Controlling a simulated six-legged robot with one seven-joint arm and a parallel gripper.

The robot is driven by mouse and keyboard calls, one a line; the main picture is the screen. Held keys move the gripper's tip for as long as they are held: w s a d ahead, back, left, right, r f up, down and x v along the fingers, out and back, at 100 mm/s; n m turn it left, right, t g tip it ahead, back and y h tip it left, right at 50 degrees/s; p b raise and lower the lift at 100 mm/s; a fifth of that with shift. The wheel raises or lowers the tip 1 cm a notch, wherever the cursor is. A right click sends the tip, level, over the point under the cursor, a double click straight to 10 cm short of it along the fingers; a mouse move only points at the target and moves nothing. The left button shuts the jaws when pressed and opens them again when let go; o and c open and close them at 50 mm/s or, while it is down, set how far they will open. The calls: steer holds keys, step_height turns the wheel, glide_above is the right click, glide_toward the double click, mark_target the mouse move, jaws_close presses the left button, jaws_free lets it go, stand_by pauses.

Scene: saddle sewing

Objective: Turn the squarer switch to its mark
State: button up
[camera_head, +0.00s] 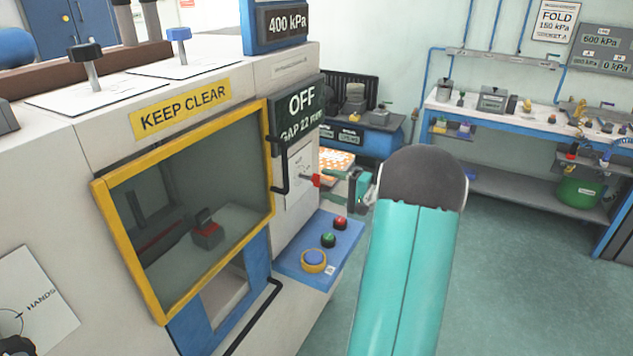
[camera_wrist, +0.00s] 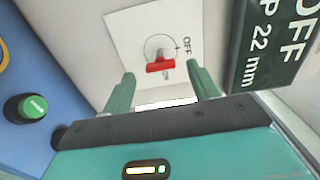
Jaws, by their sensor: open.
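A red switch handle (camera_wrist: 160,66) sits on a white plate (camera_wrist: 125,30) with a dial circle and the word OFF to the right. In the head view the red switch (camera_head: 317,180) is on the side face of the big machine; no name on its plate is readable. My gripper (camera_wrist: 162,72) is open, its two green fingers either side of the handle in the wrist view, with gaps on both sides. In the head view my gripper (camera_head: 328,183) points left at the switch, fingertips close to it; my arm hides part of the wrist. I cannot tell whether anything touches.
A dark sign (camera_head: 300,108) reading OFF, GAP 22 mm hangs above the switch. A black handle bar (camera_head: 280,165) stands just left of it. A workbench (camera_head: 490,118) stands at the back right; the floor between is clear.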

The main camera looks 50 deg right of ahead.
steer(key=v, duration=0.7)
steer(key=shift+s, duration=0.35)
steer(key=shift+d, duration=0.1)
